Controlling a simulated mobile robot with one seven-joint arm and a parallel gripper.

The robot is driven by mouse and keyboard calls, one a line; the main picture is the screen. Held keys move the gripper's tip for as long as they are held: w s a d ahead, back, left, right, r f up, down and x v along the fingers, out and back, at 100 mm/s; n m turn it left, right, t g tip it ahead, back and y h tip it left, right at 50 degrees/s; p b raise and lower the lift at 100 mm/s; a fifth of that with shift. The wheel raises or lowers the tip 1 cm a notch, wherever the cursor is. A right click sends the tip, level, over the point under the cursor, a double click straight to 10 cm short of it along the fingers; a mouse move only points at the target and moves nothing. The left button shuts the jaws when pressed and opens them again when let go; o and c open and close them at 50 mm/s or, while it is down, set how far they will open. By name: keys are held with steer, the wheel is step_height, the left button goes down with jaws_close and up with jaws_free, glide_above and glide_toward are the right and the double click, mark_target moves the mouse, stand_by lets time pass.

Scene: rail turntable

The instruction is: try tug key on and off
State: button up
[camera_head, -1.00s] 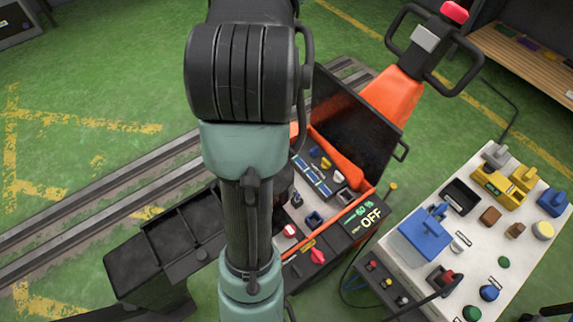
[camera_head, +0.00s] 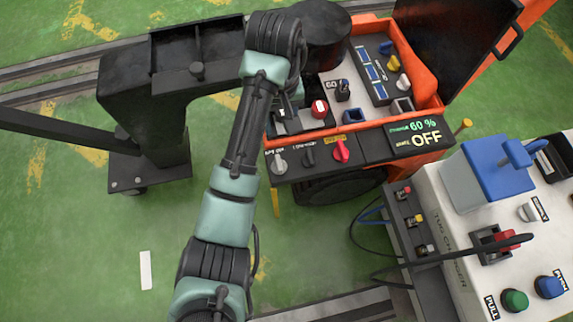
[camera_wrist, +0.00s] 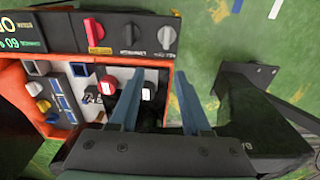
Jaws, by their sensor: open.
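The orange tug (camera_head: 439,95) has a control bay with several knobs and blocks. Its display (camera_head: 418,137) reads 60 % and OFF in the head view. On its front face sit a red rotary switch (camera_head: 341,151), a black one (camera_head: 308,155) and a grey one (camera_head: 281,161); the wrist view also shows the red one (camera_wrist: 95,33). I cannot tell which part is the key. My gripper (camera_wrist: 157,80) is open over the bay's end, its fingers apart around a small white-topped black part (camera_wrist: 148,90), contact unclear. A red-topped knob (camera_wrist: 107,85) lies just left of the fingers.
A charger bench (camera_head: 455,235) with a blue-lidded box (camera_head: 497,167) and a red-handled plug stands right of the tug. Cables hang between them. A black frame (camera_head: 125,100) stands left. Green floor in front is mostly clear.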

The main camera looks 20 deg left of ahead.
mark_target(278, 162)
steer(key=shift+g, duration=0.3)
steer(key=f+b, duration=0.3)
steer(key=f, duration=0.2)
steer(key=s+f+b, duration=0.1)
steer(key=f+b, duration=0.1)
steer(key=f, duration=0.3)
steer(key=f+b, duration=0.3)
steer(key=f, duration=0.1)
steer(key=shift+s+f+b, duration=0.3)
steer(key=shift+f+b, duration=0.05)
steer(key=shift+f, duration=0.05)
jaws_close()
